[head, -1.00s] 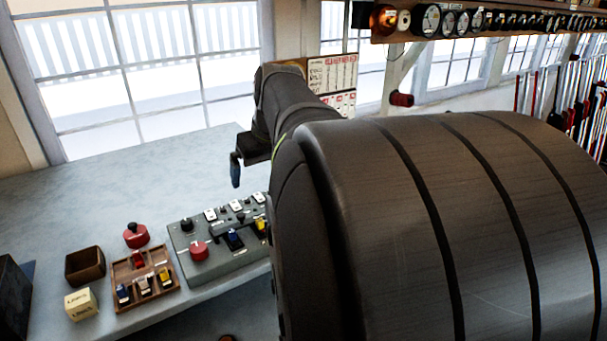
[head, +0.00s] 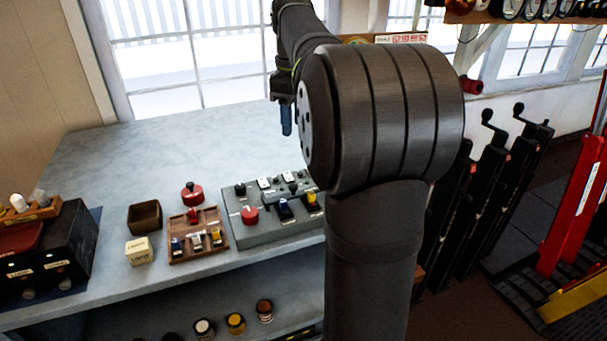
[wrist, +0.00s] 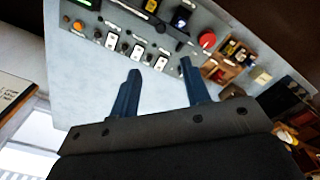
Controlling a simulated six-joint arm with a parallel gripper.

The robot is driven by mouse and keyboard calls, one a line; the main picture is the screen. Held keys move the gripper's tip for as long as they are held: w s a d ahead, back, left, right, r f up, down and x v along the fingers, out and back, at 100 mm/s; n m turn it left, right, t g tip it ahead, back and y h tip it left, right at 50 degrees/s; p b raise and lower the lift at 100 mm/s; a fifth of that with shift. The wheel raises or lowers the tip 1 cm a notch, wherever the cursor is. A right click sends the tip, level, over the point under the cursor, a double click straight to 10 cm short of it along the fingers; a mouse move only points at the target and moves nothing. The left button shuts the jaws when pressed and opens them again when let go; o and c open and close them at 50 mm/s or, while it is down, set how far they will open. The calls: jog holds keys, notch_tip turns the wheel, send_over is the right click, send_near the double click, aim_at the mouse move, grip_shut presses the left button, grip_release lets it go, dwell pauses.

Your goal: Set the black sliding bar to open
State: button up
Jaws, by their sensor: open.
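A grey control panel (head: 262,232) lies on the bench, partly hidden behind my arm in the head view; it also shows in the wrist view (wrist: 85,50). A dark elongated part, which looks like the black sliding bar (wrist: 150,20), lies along the middle of the panel in the wrist view. Its setting is too small to read. My gripper (wrist: 160,68) has two blue fingers spread apart with nothing between them. It is above the bench, near the panel edge with the white-plated switches, apart from the bar. In the head view my gripper (head: 287,120) hangs behind the panel.
The panel carries a red knob (head: 249,214), blue and yellow switches and an orange button (wrist: 78,25). Left of it are a wooden switch tray (head: 212,243), a red knob (head: 192,193), an open brown box (head: 145,216) and a cream block (head: 139,251). The bench behind is clear.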

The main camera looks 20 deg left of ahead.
aim_at(293, 186)
notch_tip(293, 186, down, 17)
jog(key=shift+a+f, duration=0.15)
dwell(0.5)
grip_shut()
